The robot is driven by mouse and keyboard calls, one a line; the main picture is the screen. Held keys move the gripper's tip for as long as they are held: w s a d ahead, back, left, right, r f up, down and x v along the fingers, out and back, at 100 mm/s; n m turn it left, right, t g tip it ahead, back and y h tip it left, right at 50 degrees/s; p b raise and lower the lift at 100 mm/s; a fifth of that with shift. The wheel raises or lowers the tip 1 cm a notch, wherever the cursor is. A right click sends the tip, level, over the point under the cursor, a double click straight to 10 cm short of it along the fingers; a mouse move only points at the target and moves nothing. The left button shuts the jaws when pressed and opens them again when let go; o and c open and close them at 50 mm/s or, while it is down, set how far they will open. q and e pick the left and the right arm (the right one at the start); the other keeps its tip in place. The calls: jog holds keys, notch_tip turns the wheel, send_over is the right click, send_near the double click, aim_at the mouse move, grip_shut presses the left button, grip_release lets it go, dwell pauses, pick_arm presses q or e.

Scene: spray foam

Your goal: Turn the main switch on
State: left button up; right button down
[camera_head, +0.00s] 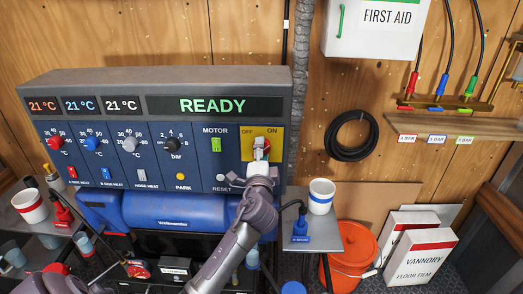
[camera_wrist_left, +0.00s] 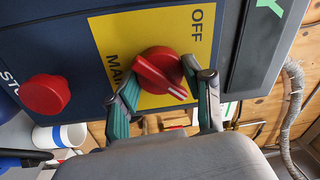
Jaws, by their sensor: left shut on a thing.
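The main switch (camera_head: 261,149) is a red rotary knob on a yellow plate (camera_head: 248,148) marked OFF and ON, at the right end of the dark blue control panel. In the left wrist view the red knob (camera_wrist_left: 160,72) has a white pointer line, which points to the lower right, away from the OFF label, toward the panel's ON side. My left gripper (camera_head: 260,162) is shut on the knob, with one finger on each side in the left wrist view (camera_wrist_left: 168,98). The ON label is hidden there. My right gripper is not in view.
The panel display (camera_head: 213,106) reads READY. A red round button (camera_wrist_left: 45,94) sits beside the yellow plate. A white cup (camera_head: 321,196) stands on a small side shelf (camera_head: 327,237) right of the panel, with an orange bucket (camera_head: 350,250) below.

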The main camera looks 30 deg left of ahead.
pick_arm(q)
jog(key=shift+f, duration=0.1)
dwell(0.3)
jog(key=o, duration=1.2)
jog(key=shift+c, duration=0.2)
jog(key=v, duration=1.2)
jog(key=shift+d, duration=0.1)
